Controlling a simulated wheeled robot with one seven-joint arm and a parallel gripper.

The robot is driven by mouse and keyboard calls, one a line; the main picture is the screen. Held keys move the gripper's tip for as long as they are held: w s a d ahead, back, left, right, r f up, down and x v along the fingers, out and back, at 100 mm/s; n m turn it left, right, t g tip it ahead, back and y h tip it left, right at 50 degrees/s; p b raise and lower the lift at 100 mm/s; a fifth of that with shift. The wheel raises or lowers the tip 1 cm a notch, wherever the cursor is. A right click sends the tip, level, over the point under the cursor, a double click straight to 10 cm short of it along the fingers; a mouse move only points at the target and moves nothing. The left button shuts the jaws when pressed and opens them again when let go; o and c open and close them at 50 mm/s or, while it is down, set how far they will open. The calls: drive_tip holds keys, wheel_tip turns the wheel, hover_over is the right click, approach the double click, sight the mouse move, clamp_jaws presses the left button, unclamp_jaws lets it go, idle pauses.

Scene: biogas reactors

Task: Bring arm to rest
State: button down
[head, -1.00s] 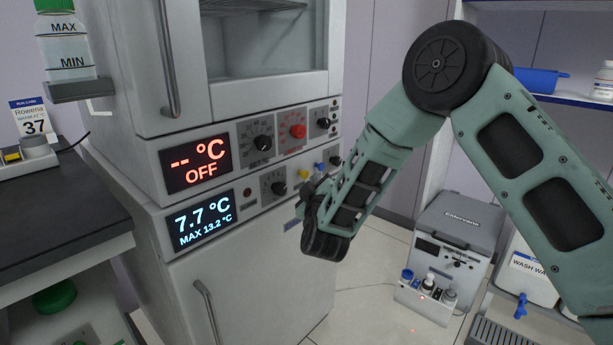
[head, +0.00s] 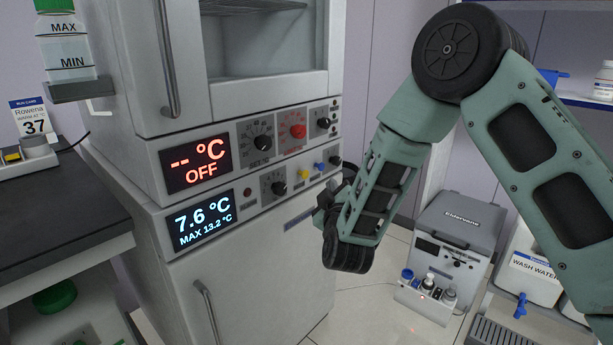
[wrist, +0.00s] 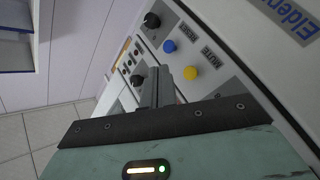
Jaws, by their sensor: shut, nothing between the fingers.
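My arm (head: 450,110) comes in from the right in the head view, bent at a high elbow with the forearm pointing down and left. My gripper (wrist: 165,85) is shut and empty in the wrist view, its fingers in front of a control panel with a yellow button (wrist: 190,73) and a blue button (wrist: 169,46). In the head view the gripper is mostly hidden behind the wrist, close to the right end of the cabinet's panel. I cannot tell how wide the gap to the panel is.
The two-part cabinet (head: 270,250) has an upper display reading OFF and a lower one reading 7.6 °C. A dark bench (head: 60,195) stands at left. A grey device (head: 455,240) with bottles and a wash water container (head: 530,270) stand at right. Floor shows between.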

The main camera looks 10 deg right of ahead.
drive_tip(key=s+a+n+g+y, duration=0.1)
drive_tip(key=s+a+g+y, duration=0.8)
drive_tip(key=s+a, duration=0.6)
drive_tip(key=s+d+m+g+h, duration=0.1)
drive_tip(key=s+d+g+h, duration=0.3)
drive_tip(key=s, duration=0.8)
drive_tip(key=s+d+g+h, duration=0.1)
drive_tip(key=s+d+g, duration=0.35)
drive_tip(key=s, duration=0.85)
wheel_tip(320, 180, up, 24)
drive_tip(key=g+p, duration=0.1)
drive_tip(key=p, duration=2.2)
drive_tip(key=shift+p, duration=0.4)
